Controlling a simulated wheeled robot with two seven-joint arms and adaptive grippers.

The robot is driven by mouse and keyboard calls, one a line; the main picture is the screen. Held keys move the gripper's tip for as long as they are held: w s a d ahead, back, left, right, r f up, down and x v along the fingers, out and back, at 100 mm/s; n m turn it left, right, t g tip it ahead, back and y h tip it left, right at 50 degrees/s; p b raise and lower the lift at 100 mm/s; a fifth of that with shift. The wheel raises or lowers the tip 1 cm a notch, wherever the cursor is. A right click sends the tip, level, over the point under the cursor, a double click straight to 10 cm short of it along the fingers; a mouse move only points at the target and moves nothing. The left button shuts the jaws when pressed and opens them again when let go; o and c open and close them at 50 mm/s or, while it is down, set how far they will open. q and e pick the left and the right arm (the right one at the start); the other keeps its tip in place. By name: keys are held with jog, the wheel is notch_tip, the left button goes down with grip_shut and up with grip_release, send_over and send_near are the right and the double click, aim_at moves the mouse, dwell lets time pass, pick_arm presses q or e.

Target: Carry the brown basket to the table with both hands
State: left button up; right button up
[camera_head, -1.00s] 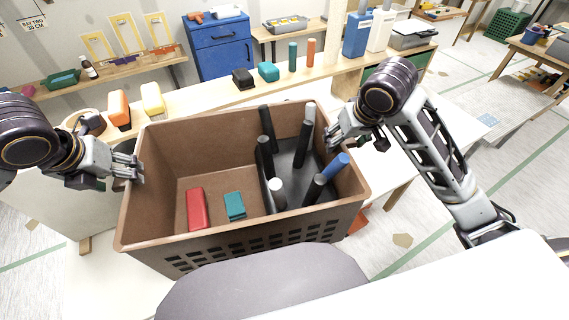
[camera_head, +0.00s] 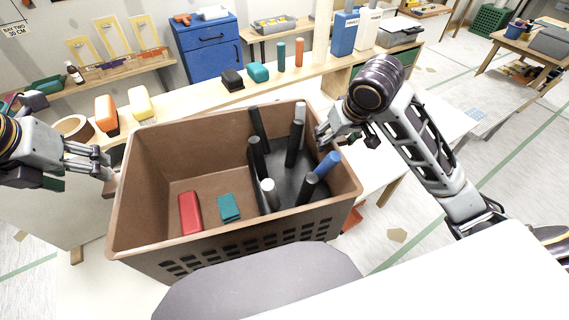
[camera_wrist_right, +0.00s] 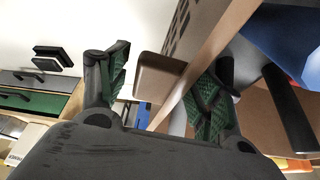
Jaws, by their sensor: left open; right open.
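The brown basket (camera_head: 190,137) stands upright on a white surface in the middle of the head view. It holds a red block (camera_head: 190,212), a teal block (camera_head: 229,207) and a dark rack with several upright rolls. My right gripper (camera_head: 323,135) is open at the basket's right rim. In the right wrist view, the basket's wall and rim (camera_wrist_right: 222,45) pass between its spread fingers (camera_wrist_right: 160,92); whether they touch it cannot be told.
A long wooden bench (camera_head: 180,108) behind the basket bears tape, orange and yellow blocks and upright cylinders. A blue drawer cabinet (camera_head: 209,50) stands further back. A grey rounded shape (camera_head: 258,285) lies in front of the basket. The floor at right is largely clear.

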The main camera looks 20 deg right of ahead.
jog(key=shift+r, duration=0.2)
jog(key=v, duration=1.1)
jog(key=shift+s+r, duration=0.2)
dwell(0.8)
jog(key=shift+s, duration=0.1)
dwell(0.4)
